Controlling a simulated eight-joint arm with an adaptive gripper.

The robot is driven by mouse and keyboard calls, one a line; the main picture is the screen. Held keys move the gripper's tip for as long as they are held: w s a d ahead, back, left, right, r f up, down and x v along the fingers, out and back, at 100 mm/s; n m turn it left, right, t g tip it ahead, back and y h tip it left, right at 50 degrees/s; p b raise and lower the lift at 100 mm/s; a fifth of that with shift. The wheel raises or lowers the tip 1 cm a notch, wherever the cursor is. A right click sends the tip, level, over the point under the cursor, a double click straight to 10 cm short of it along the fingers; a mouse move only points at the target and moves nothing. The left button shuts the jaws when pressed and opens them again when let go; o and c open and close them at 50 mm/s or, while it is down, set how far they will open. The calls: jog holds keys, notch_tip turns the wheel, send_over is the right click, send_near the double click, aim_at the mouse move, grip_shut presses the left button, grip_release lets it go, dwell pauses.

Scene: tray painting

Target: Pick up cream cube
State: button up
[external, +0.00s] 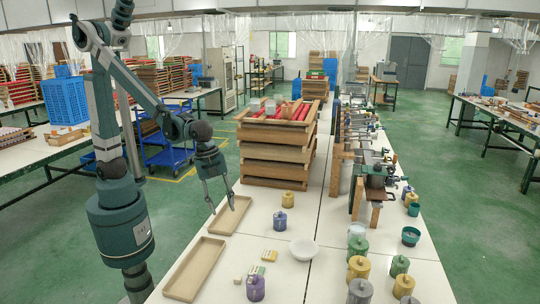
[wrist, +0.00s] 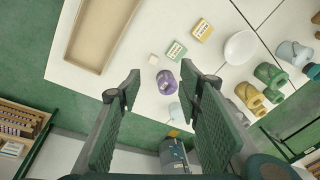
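The small cream cube (external: 238,280) lies on the white table, right of the near tan tray. In the wrist view the cube (wrist: 153,60) is just beyond my fingertips, beside the purple jar (wrist: 166,82). My gripper (external: 222,208) is raised over the table near the far tray, pointing down. In the wrist view its two fingers (wrist: 161,72) stand wide apart with nothing held between them.
The purple jar (external: 256,289), a green-labelled box (external: 257,270) and a yellow box (external: 269,256) crowd near the cube. A white bowl (external: 304,250) is farther right. The near tan tray (external: 176,289) and far tray (external: 217,228) lie along the left edge.

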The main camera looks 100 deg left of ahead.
aim_at(238, 277)
jog(key=w+d+f+m+b, duration=0.2)
jog(key=f, duration=0.5)
jog(key=w+d+f+m+g+b, duration=0.1)
jog(key=w+d+f+b, duration=0.1)
jog(key=f, duration=0.5)
jog(key=w+d+f+m+g+b, duration=0.1)
jog(key=w+d+f+m+b, duration=0.1)
jog(key=f, duration=0.5)
jog(key=shift+w+d+f+m+b, duration=0.25)
jog(key=shift+w+m+b, duration=0.1)
jog(key=shift+w, duration=0.3)
jog(key=shift+f, duration=0.1)
jog(key=shift+f, duration=0.15)
jog(key=shift+f, duration=1.15)
jog(key=shift+f+b, duration=0.1)
jog(key=shift+b, duration=0.2)
jog(key=shift+d+f+b, duration=0.1)
jog(key=shift+f+b, duration=0.5)
jog(key=shift+f, duration=1.9)
jog(key=c, duration=0.8)
